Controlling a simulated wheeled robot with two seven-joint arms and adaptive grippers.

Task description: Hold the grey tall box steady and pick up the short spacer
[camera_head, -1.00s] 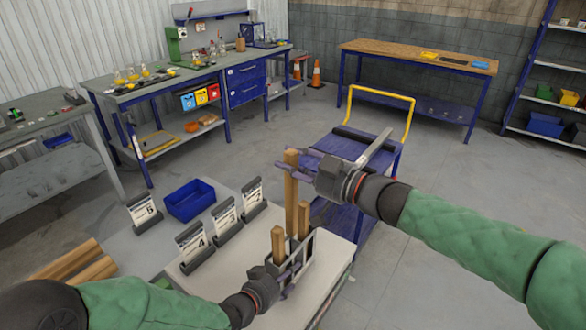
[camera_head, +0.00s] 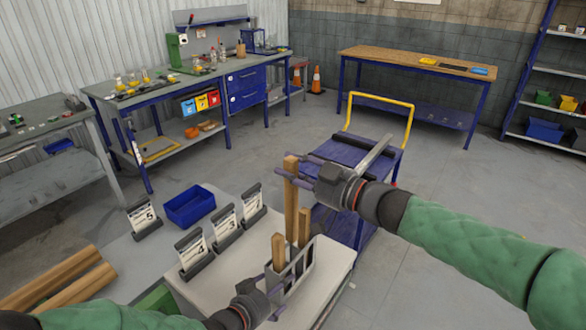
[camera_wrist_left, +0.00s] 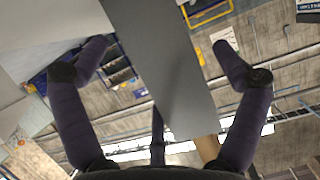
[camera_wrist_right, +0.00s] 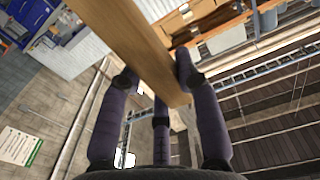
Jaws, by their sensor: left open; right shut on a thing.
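The grey tall box (camera_head: 298,274) stands on the pale table top, with wooden spacers upright in it. The tallest spacer (camera_head: 291,208) rises at the back; a lower one (camera_head: 305,230) is at the right and another (camera_head: 278,252) at the front left, which looks the shortest. My right gripper (camera_head: 300,168) is shut on the upper part of the tallest spacer, also seen in the right wrist view (camera_wrist_right: 130,40). My left gripper (camera_head: 275,296) is open beside the box's near side. In the left wrist view a grey box face (camera_wrist_left: 165,70) lies between its spread fingers.
Numbered card holders (camera_head: 192,252) and a blue bin (camera_head: 190,207) stand left of the box. A blue cart (camera_head: 345,152) with a yellow handle is just behind. Open floor lies to the right.

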